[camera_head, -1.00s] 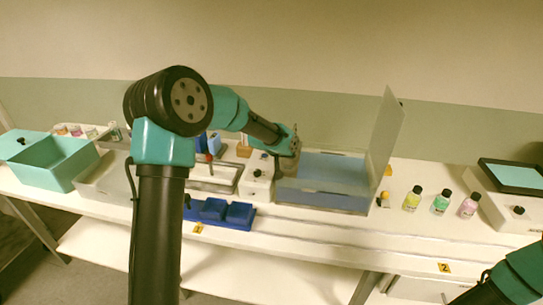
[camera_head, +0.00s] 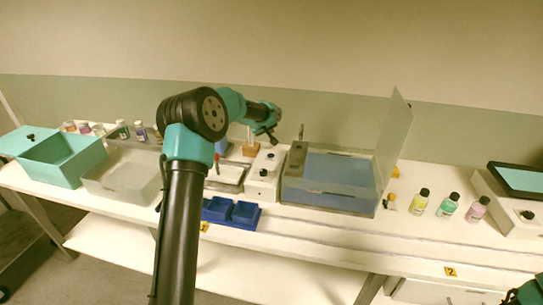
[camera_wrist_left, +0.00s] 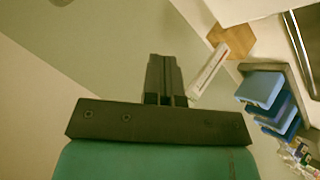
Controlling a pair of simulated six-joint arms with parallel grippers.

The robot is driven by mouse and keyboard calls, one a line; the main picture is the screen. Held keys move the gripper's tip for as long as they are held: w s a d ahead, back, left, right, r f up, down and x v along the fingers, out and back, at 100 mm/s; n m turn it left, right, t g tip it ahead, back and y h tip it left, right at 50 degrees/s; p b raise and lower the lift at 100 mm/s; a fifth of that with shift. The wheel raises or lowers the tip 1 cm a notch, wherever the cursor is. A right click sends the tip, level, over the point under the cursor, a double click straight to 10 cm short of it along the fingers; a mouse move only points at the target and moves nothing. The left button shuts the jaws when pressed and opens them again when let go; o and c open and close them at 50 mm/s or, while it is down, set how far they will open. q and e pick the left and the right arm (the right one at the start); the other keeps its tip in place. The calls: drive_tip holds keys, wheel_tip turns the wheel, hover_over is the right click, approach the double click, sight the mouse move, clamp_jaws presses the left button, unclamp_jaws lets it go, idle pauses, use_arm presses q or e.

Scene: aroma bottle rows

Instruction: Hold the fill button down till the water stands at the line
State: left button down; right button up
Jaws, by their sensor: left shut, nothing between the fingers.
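A clear tank (camera_head: 330,203) with bluish water in it stands on the bench, its clear lid (camera_head: 393,135) raised at the right. I cannot make out the line. Left of the tank is a white control box (camera_head: 262,188) with dark knobs or buttons on top; which one is the fill button I cannot tell. My left gripper (camera_head: 271,138) is raised behind and above this box, apart from it. In the left wrist view the gripper's fingers (camera_wrist_left: 165,80) are together with nothing between them.
A blue block rack (camera_head: 232,213) sits at the front edge, left of the box. A teal bin (camera_head: 62,160) and a frosted tray (camera_head: 122,178) are at the left. Several bottles, including a yellow one (camera_head: 419,204), and a screen unit (camera_head: 518,180) are at the right.

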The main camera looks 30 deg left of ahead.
sight(270, 155)
use_arm(q)
drive_tip(key=shift+f, duration=0.1)
drive_tip(key=shift+f, duration=4.3)
drive_tip(key=shift+f, duration=0.15)
drive_tip(key=shift+f, duration=0.3)
drive_tip(key=shift+f, duration=0.4)
drive_tip(key=shift+r, duration=0.85)
drive_tip(key=shift+r, duration=2.5)
